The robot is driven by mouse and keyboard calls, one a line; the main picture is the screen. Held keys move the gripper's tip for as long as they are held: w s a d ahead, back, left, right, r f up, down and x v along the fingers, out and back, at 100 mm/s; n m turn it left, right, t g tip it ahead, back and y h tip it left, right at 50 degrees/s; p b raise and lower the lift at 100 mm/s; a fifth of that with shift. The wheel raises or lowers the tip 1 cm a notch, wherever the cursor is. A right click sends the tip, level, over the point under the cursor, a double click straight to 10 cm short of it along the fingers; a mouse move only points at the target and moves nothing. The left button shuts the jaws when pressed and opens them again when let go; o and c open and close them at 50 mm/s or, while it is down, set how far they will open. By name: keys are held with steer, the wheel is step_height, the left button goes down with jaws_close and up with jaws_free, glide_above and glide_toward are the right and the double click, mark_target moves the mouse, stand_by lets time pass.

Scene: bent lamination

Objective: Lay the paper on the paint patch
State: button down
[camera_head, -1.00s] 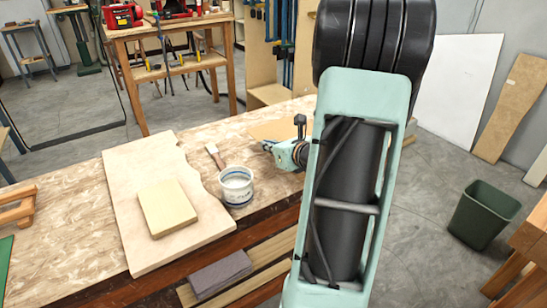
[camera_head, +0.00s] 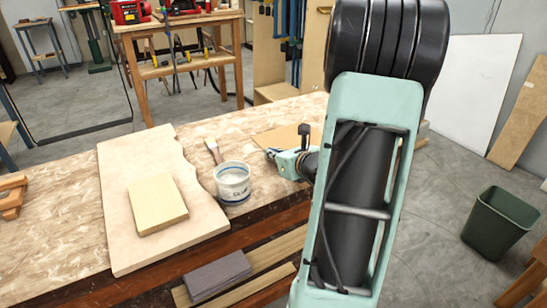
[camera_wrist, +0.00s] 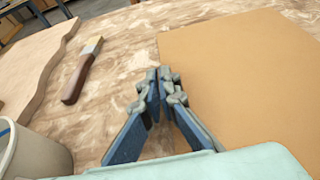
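The paper, a flat tan-brown sheet (camera_head: 270,139), is at the back of the bench, partly behind my arm. It fills the right of the wrist view (camera_wrist: 240,80). My gripper (camera_head: 272,154) is at its left edge. In the wrist view my gripper's blue fingers (camera_wrist: 162,76) come together at the tips on this edge and appear shut on it. Whether the sheet lies on the bench or just above it is hard to tell. A pale wavy-edged board (camera_head: 125,165) lies on the left. I cannot make out a paint patch.
A white pot (camera_head: 233,186) stands between the board and my gripper. A brush (camera_head: 212,150) lies behind it and also shows in the wrist view (camera_wrist: 82,72). A yellowish block (camera_head: 157,204) sits on the board. A grey block (camera_head: 216,275) is at the front.

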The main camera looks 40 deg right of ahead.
steer(key=shift+r, duration=0.1)
steer(key=shift+f, duration=0.25)
steer(key=c, duration=2.2)
jaws_free()
steer(key=shift+r, duration=0.1)
steer(key=shift+o, duration=0.2)
steer(key=shift+r, duration=0.1)
steer(key=shift+s+r, duration=0.15)
steer(key=p+v, duration=0.2)
steer(key=v, duration=0.9)
steer(key=shift+s+a, duration=0.1)
steer(key=shift+s, duration=0.25)
